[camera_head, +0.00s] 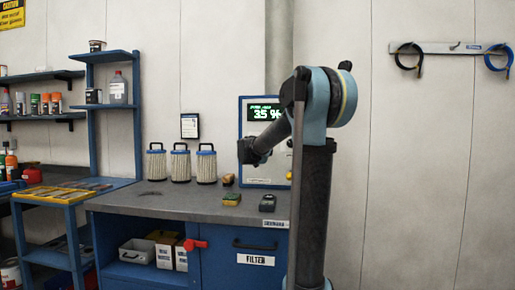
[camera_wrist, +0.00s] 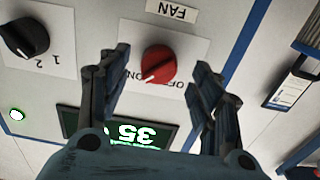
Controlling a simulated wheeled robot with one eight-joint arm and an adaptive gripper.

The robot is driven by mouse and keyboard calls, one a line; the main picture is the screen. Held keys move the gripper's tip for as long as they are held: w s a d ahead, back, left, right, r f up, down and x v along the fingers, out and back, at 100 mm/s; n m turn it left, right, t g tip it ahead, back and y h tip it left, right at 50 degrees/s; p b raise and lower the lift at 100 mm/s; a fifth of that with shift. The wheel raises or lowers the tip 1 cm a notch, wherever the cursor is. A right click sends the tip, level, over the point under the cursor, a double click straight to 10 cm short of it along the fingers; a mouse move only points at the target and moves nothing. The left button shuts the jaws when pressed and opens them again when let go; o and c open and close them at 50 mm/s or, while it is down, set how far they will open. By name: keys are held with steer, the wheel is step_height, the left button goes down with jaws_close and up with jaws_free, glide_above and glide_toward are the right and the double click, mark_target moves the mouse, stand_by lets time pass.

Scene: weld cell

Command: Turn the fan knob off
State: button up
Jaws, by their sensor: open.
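The red fan knob (camera_wrist: 158,65) is on a white plate on the control panel, beside an upside-down FAN label (camera_wrist: 171,11). Its pale pointer mark slants to the lower left, towards the partly visible ON lettering. My gripper (camera_wrist: 163,63) is open, one finger on either side of the knob, with visible gaps between them. I cannot tell how deep the fingertips reach. In the head view my gripper (camera_head: 250,152) is in front of the blue-framed panel (camera_head: 242,112); my arm hides the knob there.
A black knob (camera_wrist: 26,37) marked 1 and 2 is beside the fan knob. The lit display (camera_head: 264,112) reads 35 %. Several filter canisters (camera_head: 181,165) stand left of the panel on the grey bench (camera_head: 170,205). A sponge (camera_head: 231,199) and a dark device (camera_head: 267,203) lie below my gripper.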

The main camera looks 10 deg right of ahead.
steer(key=shift+x, duration=1.3)
steer(key=c, duration=1.1)
